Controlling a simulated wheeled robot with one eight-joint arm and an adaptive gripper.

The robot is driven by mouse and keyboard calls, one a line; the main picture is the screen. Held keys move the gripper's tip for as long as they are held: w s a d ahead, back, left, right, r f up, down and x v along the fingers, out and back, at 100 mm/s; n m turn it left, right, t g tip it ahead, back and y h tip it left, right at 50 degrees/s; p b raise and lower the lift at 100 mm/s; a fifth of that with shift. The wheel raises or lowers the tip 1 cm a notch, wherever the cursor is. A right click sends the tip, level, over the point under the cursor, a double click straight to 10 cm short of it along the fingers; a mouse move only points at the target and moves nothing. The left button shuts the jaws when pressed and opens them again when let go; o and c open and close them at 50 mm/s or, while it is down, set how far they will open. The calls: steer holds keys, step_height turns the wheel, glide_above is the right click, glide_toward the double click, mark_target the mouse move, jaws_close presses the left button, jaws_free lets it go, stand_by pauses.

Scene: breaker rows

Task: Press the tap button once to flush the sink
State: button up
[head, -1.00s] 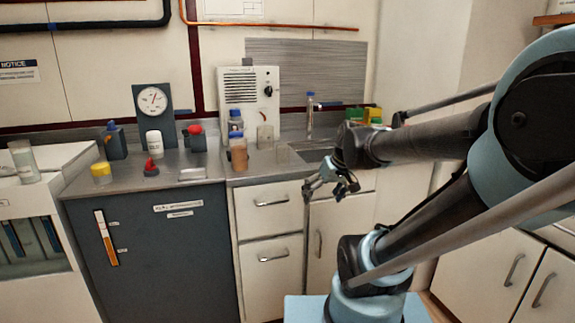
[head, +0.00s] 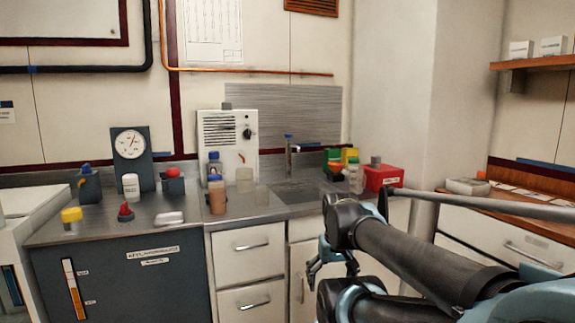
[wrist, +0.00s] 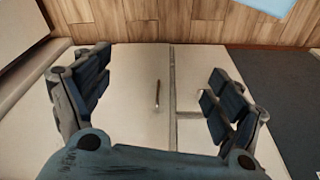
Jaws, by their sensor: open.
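The tap (head: 289,158) is a slim upright metal post at the back of the counter, with a blue cap (head: 288,136) on top that looks like its button. My gripper (head: 332,262) is open and empty, in front of the cabinet fronts and below the counter edge, well apart from the tap. In the wrist view my gripper (wrist: 152,100) has its fingers spread over pale cabinet fronts; the tap is not in that view.
Bottles (head: 216,185) and clear beakers stand left of the tap, before a white panel box (head: 228,140). Coloured boxes and a red box (head: 383,177) stand right of the sink. A red-knobbed item (head: 125,212) is on the left counter. A wall shelf (head: 530,62) is at right.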

steer(key=shift+w+f, duration=0.2)
steer(key=shift+w, duration=0.2)
